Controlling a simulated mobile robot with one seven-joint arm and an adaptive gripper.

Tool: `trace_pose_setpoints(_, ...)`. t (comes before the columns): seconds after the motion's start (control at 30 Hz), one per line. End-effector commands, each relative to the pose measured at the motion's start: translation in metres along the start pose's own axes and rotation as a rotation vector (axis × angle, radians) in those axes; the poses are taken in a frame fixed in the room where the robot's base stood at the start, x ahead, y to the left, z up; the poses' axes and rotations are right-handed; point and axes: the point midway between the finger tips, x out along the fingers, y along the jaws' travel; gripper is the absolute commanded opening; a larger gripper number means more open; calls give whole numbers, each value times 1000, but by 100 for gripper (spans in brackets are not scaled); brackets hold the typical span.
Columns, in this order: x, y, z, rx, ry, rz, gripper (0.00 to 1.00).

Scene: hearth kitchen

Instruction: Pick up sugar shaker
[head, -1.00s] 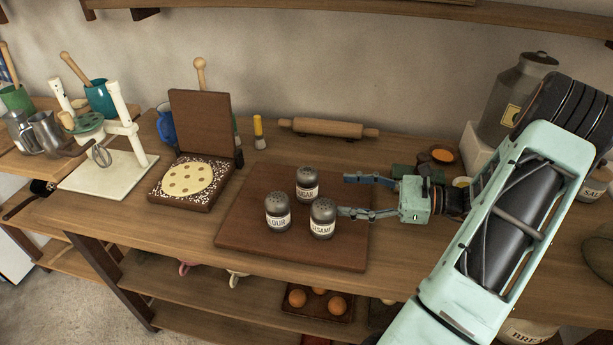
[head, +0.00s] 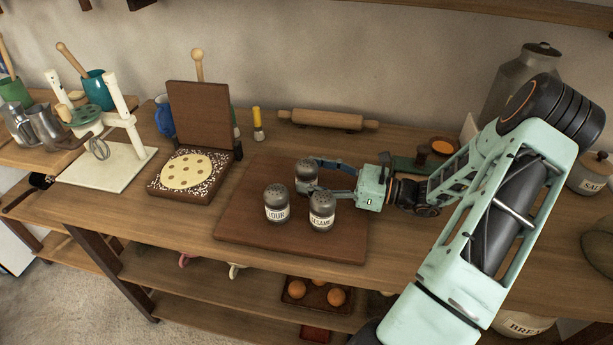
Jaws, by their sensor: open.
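The sugar shaker (head: 305,171) stands upright on a dark wooden board (head: 250,237), at the back of a group of three grey-topped shakers. My gripper (head: 318,177) is open and reaches in from the right, with its fingers on either side of the sugar shaker. The near finger crosses in front of it and hides its label. I cannot tell whether the fingers touch it. The flour shaker (head: 276,204) stands in front to the left. The sesame shaker (head: 322,212) stands in front to the right, close under the near finger.
A rolling pin (head: 327,120) lies behind the board. A brown box with a round flatbread (head: 186,173) sits to the left. A metal canister (head: 522,85) and a salt jar (head: 590,173) stand at the right. The board's front left is clear.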

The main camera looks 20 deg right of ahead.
Motion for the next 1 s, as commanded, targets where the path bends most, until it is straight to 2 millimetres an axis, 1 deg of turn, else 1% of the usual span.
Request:
trace_pose_setpoints(0.03, 9, 1, 1, 0, -2, 2, 61)
trace_pose_setpoints(0.1, 15, 1, 1, -1, -1, 1, 61)
trace_pose_setpoints(0.33, 17, 0, 0, -2, 0, -1, 61)
trace_pose_setpoints(0.77, 16, 0, 1, -2, 0, -1, 14)
trace_pose_setpoints(0.8, 17, 0, 1, -2, -1, 0, 12)
trace_pose_setpoints(1.0, 16, 0, 1, -3, -1, -1, 12)
